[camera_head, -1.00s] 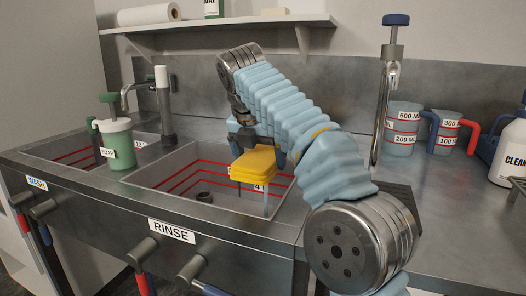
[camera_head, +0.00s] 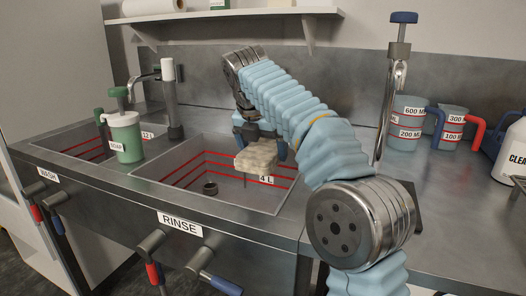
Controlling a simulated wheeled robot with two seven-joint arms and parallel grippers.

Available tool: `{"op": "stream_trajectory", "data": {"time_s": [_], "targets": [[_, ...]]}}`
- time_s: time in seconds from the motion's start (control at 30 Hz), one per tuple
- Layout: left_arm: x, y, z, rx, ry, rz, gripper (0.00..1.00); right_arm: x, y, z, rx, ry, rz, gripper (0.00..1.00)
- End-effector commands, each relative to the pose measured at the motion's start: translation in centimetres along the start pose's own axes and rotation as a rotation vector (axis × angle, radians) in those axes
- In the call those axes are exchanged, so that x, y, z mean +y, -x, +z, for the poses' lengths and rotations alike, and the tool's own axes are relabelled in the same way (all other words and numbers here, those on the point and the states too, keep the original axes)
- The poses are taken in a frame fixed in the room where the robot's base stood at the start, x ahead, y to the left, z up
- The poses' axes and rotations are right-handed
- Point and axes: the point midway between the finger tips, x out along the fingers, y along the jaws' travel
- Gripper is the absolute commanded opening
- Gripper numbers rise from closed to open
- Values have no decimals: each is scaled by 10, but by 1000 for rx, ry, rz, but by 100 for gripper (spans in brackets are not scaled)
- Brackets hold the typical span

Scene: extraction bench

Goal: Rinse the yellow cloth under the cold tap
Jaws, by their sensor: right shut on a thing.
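My right gripper (camera_head: 262,146) reaches over the rinse basin (camera_head: 150,178) and points down. It is shut on a folded, block-like cloth (camera_head: 257,158), which looks mottled beige rather than yellow. The cloth hangs above the basin floor near its right side, by the 4 L mark. A thin dark line shows below it; I cannot tell what it is. A tap with a white top (camera_head: 168,72) stands behind and between the two basins. Its spout points left. The rinse basin's front has a red-handled lever (camera_head: 154,273) and a blue-handled lever (camera_head: 222,284). My left gripper is not in view.
A green soap dispenser (camera_head: 126,138) stands between the basins, left of the rinse basin. A tall blue-knobbed fixture (camera_head: 400,50) rises behind my right arm. Measuring jugs (camera_head: 408,125) and a white cleaner bottle (camera_head: 513,152) stand on the right counter.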

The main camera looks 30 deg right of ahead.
Motion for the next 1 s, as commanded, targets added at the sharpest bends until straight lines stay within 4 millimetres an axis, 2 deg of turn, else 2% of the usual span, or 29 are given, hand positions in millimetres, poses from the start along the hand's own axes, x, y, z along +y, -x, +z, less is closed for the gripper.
{"op": "stream_trajectory", "data": {"time_s": [0.23, 0.73, 1.0], "targets": [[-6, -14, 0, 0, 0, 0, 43, -12, 4, -18, 0, 2, 2, 70], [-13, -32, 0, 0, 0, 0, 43, -39, 20, -52, 1, 1, 2, 70], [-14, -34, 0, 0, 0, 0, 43, -46, 24, -59, 0, 1, -1, 70]]}}
